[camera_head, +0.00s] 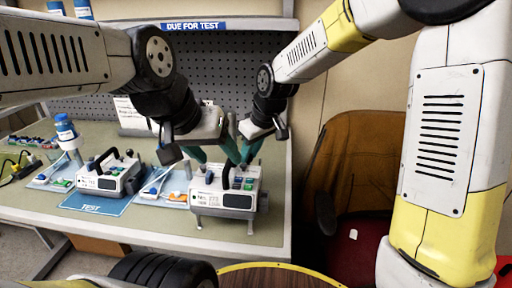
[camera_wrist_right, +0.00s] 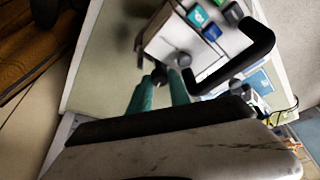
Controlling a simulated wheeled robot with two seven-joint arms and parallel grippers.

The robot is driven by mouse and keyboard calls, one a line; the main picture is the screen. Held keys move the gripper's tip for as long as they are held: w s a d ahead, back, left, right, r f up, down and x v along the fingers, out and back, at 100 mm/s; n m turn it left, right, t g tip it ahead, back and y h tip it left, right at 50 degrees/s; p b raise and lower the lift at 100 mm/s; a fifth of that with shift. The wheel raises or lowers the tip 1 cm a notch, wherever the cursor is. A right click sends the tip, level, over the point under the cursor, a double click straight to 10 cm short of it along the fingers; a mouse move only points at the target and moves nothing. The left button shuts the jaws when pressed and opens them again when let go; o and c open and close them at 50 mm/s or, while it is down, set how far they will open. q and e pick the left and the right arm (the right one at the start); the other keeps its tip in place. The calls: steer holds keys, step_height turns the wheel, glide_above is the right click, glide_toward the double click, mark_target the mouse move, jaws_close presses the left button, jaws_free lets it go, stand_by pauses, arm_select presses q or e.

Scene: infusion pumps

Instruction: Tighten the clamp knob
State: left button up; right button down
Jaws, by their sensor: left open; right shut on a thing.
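An infusion pump (camera_head: 222,194) with a white body and black carry handle stands near the front right edge of the bench. My right gripper (camera_head: 248,156) reaches down to the pump's right rear side. In the right wrist view, the green fingers of my right gripper (camera_wrist_right: 164,84) close around a small dark clamp knob (camera_wrist_right: 160,74) at the pump's edge. The fingers partly hide the knob. My left gripper (camera_head: 215,160) is open above the left part of the same pump, close to its handle; whether it touches the pump cannot be told.
A second pump (camera_head: 108,176) stands on a blue TEST mat (camera_head: 92,203) to the left. Blue-capped bottles, small trays and cables lie further left. A pegboard (camera_head: 225,70) closes off the back. An orange-brown chair (camera_head: 355,165) is right of the bench.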

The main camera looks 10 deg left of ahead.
mark_target(257, 167)
steer(key=c, duration=1.5)
jaws_free()
steer(key=shift+r, duration=0.15)
steer(key=v, duration=0.7)
steer(key=shift+d+r, duration=0.2)
steer(key=shift+r, duration=0.05)
steer(key=shift+s, duration=0.1)
